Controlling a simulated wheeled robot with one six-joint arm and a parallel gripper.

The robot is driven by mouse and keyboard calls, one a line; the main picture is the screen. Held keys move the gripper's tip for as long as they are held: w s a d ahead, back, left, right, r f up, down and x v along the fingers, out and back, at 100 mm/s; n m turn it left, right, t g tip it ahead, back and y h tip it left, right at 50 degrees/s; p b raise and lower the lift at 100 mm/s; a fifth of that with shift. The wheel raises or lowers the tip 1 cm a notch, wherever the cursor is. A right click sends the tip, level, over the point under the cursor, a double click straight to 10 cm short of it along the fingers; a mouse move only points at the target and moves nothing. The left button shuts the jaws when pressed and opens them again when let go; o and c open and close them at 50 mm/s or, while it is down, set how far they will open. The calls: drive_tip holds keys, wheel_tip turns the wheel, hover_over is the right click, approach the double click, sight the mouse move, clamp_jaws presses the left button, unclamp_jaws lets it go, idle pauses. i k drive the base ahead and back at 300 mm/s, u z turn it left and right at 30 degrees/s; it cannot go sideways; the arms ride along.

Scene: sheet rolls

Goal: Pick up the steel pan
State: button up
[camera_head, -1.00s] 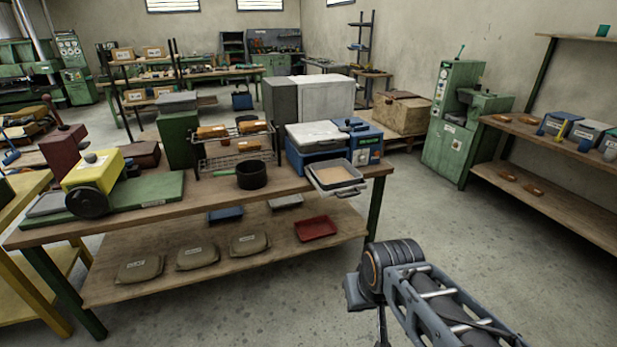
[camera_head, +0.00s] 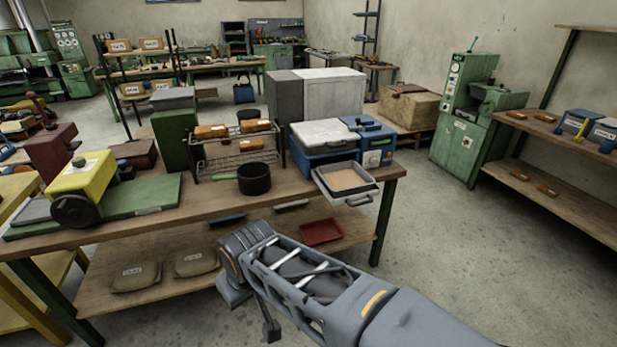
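A dark round pan (camera_head: 254,179) with a green handle stands upright on the workbench, in front of the wire rack. A shallow grey metal tray (camera_head: 345,183) with a front handle and tan contents juts from the blue machine at the bench's right end. I cannot tell for certain which of these is the steel pan. My arm reaches in from the lower right. Its far end, with grey parts hanging below a dark joint, is in front of the bench, apart from both objects. My gripper's fingers cannot be made out clearly.
The bench top (camera_head: 222,206) has some bare wood around the dark pan. A wire rack (camera_head: 240,148) with brown blocks stands behind it. The blue machine (camera_head: 375,143) is to the right, and a yellow device (camera_head: 82,185) to the left. A red tray (camera_head: 321,232) lies on the lower shelf.

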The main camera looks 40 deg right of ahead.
sight(347, 179)
drive_tip(key=i, duration=0.8)
drive_tip(key=z, duration=1.05)
drive_tip(key=i, duration=0.6)
drive_tip(key=z, duration=0.65)
